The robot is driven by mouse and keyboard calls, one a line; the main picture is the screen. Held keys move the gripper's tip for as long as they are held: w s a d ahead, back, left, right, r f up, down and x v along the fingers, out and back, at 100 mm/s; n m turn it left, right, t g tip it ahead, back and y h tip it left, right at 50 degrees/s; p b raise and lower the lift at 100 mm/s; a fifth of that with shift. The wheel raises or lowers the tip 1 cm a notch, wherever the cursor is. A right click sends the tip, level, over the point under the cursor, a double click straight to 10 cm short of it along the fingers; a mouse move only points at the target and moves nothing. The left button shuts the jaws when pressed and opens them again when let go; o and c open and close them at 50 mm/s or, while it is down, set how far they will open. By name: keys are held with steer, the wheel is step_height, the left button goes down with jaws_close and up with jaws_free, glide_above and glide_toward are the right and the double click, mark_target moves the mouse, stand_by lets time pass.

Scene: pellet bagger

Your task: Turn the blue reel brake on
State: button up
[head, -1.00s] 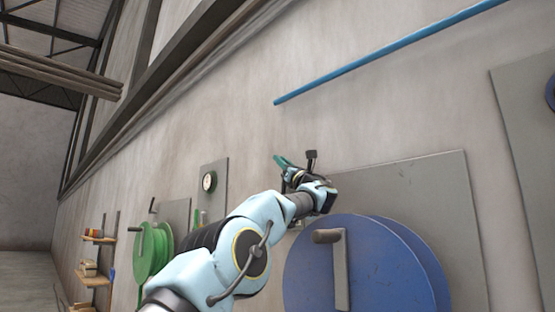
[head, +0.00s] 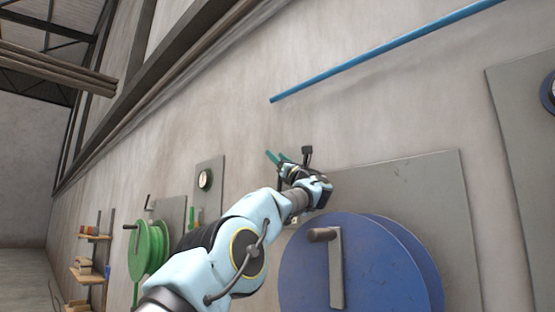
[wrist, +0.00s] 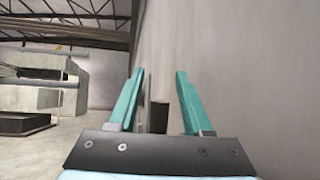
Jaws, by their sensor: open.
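The blue reel (head: 345,265) is mounted on a grey wall panel (head: 425,180) at the lower right of the head view, with a grey crank handle (head: 336,270) on its face. My gripper (head: 277,157) is up and left of the reel, beside the panel's upper left corner. In the wrist view my gripper (wrist: 159,78) has its teal fingers apart, with nothing held. A small brownish-grey piece (wrist: 158,117) shows beyond the gripper's base, between the fingers; I cannot tell what it is. I cannot make out the reel's brake; my arm covers the panel's left edge.
A green reel (head: 148,250) and a round gauge (head: 205,180) are on the wall at left, near small shelves (head: 92,237). A blue pipe (head: 385,52) runs along the wall above. The wall around my gripper is largely clear.

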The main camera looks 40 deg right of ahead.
step_height(320, 180, up, 9)
steer(key=p, duration=0.7)
steer(key=shift+r, duration=0.15)
steer(key=shift+c, duration=0.2)
